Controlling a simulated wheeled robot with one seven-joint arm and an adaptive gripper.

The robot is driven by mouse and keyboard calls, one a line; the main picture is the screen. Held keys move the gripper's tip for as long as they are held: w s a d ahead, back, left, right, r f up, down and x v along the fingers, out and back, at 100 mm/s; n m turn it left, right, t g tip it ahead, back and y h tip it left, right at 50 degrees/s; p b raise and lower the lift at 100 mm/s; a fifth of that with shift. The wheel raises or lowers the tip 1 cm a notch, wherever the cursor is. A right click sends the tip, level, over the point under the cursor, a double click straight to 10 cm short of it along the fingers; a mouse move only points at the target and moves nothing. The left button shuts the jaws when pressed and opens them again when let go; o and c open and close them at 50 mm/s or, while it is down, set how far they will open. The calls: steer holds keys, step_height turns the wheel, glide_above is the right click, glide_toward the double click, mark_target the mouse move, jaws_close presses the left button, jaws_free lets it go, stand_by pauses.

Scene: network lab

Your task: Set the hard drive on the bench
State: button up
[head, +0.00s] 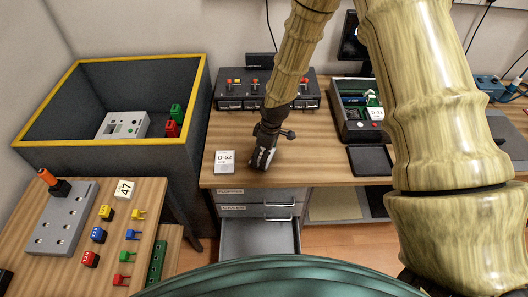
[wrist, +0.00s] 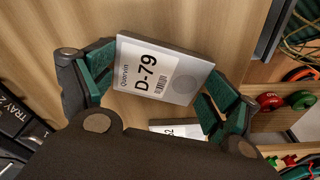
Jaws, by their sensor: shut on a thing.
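My gripper (head: 263,160) is over the front left part of the wooden bench (head: 330,168). In the wrist view my gripper (wrist: 157,88) is shut on a silver-grey hard drive (wrist: 190,78) with a white label reading Quorvin D-79. The drive lies between the two green-padded fingers, its label facing the wrist camera. In the head view the fingers mostly hide it, and I cannot tell whether it touches the bench. A second drive (head: 225,162), labelled D-52, lies on the bench just left of my gripper. Part of it shows below the held drive in the wrist view (wrist: 175,130).
A control box (head: 265,88) with switches stands at the bench's back. An open dark case (head: 352,122) with a D-21 label and a black pad (head: 369,160) are to the right. A drawer (head: 258,237) hangs open below. A yellow-rimmed bin (head: 100,152) stands left.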

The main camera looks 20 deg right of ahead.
steer(key=o, duration=0.9)
steer(key=shift+f, duration=0.1)
steer(key=shift+s+d+r+b, duration=0.25)
steer(key=shift+r+b, duration=0.25)
steer(key=shift+r, duration=1.55)
steer(key=shift+s+d+r+b, duration=0.15)
steer(key=shift+r+b, duration=0.35)
steer(key=shift+r, duration=1.5)
steer(key=shift+s+d+r+b, duration=0.15)
steer(key=shift+d+r+b, duration=0.25)
steer(key=shift+r, duration=1.65)
steer(key=shift+a, duration=0.1)
